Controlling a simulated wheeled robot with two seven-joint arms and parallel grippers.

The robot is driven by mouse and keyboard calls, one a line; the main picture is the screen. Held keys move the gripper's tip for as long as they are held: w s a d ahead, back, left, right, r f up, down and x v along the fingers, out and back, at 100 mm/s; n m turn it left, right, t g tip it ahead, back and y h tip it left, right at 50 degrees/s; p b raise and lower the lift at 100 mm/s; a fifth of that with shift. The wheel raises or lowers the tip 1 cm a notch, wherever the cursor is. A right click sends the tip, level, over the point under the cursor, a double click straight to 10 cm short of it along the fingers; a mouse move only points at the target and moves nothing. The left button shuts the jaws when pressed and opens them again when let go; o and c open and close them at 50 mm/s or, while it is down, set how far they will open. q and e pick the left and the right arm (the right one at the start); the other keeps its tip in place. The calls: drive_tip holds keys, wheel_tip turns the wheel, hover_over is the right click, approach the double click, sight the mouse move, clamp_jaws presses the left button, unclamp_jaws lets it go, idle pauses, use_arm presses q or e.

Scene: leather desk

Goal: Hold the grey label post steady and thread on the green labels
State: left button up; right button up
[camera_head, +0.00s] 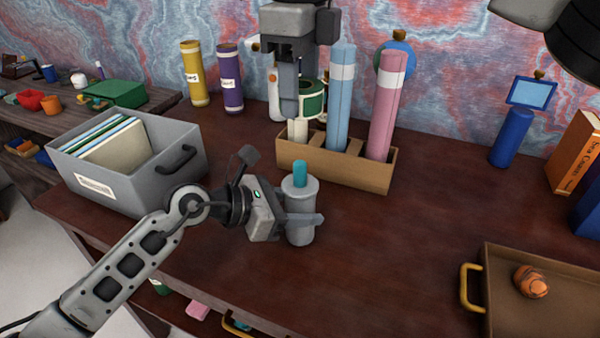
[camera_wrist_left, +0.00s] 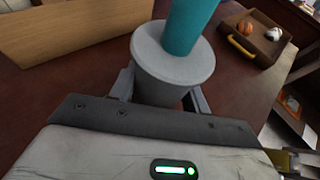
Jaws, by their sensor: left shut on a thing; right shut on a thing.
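The grey label post (camera_head: 301,222) stands upright on the desk, a thick grey cylinder with a teal peg (camera_head: 300,174) rising from its top. In the left wrist view the grey post (camera_wrist_left: 172,70) and its teal peg (camera_wrist_left: 190,25) are close up. My left gripper (camera_head: 302,220) is shut around the post's body from the side. No label shows on the visible part of the peg. My right gripper (camera_head: 297,103) hangs from above, behind the post and over the wooden rack, shut on a green label (camera_head: 313,98) with pale edges. Its fingers partly hide the label.
The wooden rack (camera_head: 352,176) with blue (camera_head: 341,100) and pink (camera_head: 385,110) tubes stands just behind the post. A grey file box (camera_head: 185,125) is at left. A brown tray (camera_head: 525,258) is at front right. The desk between post and tray is clear.

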drive_tip(key=n, duration=0.9)
hover_over(299, 163)
wheel_tip(299, 163, down, 4)
drive_tip(key=shift+f, duration=0.1)
drive_tip(key=n, duration=0.1)
drive_tip(key=f+n, duration=0.1)
drive_tip(key=n, duration=0.2)
drive_tip(key=shift+f, duration=0.25)
drive_tip(key=shift+f, duration=0.25)
drive_tip(key=shift+f, duration=2.85)
drive_tip(key=o, duration=1.1)
